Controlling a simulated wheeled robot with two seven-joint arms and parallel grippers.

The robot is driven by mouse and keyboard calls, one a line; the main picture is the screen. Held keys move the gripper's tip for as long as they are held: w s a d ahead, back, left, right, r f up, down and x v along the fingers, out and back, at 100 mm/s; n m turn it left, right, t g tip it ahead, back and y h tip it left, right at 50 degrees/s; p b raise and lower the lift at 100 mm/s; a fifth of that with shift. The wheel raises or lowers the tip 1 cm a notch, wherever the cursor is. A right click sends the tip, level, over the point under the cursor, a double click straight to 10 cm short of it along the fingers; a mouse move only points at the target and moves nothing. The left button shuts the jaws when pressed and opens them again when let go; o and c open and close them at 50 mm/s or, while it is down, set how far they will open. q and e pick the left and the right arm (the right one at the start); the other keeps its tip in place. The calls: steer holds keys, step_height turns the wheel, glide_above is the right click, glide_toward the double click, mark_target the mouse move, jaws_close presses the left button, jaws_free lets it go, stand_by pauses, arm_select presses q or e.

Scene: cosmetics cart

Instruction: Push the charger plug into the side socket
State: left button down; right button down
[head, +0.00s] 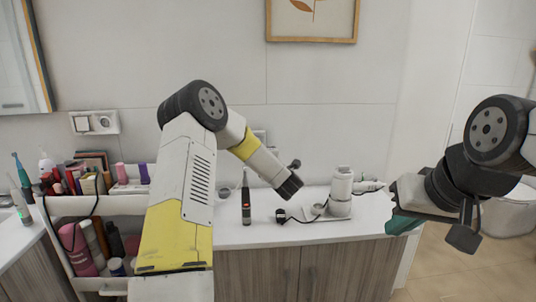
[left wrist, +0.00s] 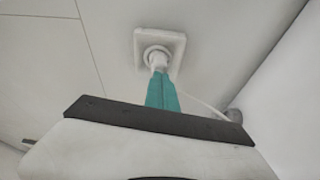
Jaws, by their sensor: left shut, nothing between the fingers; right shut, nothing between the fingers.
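In the left wrist view, a square white wall socket (left wrist: 174,46) with a round recess is at top centre. The white charger plug (left wrist: 156,57) is at the recess; how deep it sits cannot be told. A white cord runs off to the right. My left gripper (left wrist: 160,76) has its teal fingers shut and empty, with their tips right against or very near the plug's outer end. In the head view my left forearm hides this hand. My right gripper (head: 402,223) is shut and empty, its teal fingers at the right of the counter, away from the socket.
On the white counter (head: 260,234) stand a dark upright handheld device (head: 246,203) and a white appliance (head: 340,192) with a black cord end (head: 281,215) beside it. A crowded white cosmetics cart (head: 122,205) stands left. Another wall socket (head: 95,122) is above it.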

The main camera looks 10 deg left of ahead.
arm_select(q)
steer(key=shift+w, duration=0.2)
steer(key=shift+s, duration=0.1)
steer(key=v, duration=1)
steer(key=shift+s+a, duration=0.25)
steer(key=shift+s, duration=0.05)
